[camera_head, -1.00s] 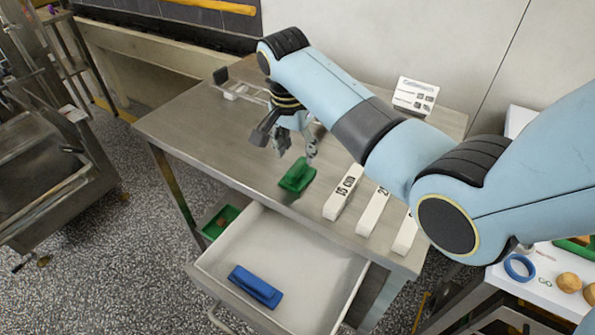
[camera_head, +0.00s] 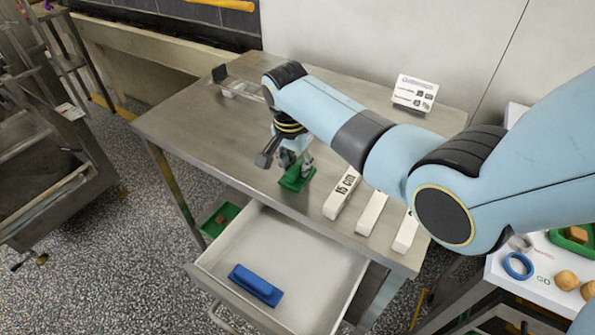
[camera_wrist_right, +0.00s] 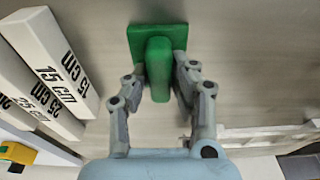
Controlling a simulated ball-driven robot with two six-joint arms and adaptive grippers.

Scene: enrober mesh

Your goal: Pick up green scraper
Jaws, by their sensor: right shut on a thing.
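The green scraper (camera_head: 293,184) lies on the steel table, near its front edge above the open drawer. In the right wrist view the scraper (camera_wrist_right: 157,62) shows a flat green plate with a raised green handle. My right gripper (camera_head: 297,171) is down at the scraper from above. In the wrist view its two fingers (camera_wrist_right: 158,82) are on both sides of the handle, shut on it. The scraper appears to rest on the table top; any gap beneath it cannot be told. My left gripper is not in view.
White blocks marked in centimetres (camera_head: 342,193) lie right of the scraper. An open drawer (camera_head: 328,268) below holds a blue tool (camera_head: 256,285). A small sign (camera_head: 414,93) stands at the back. The left part of the table top (camera_head: 195,135) is clear.

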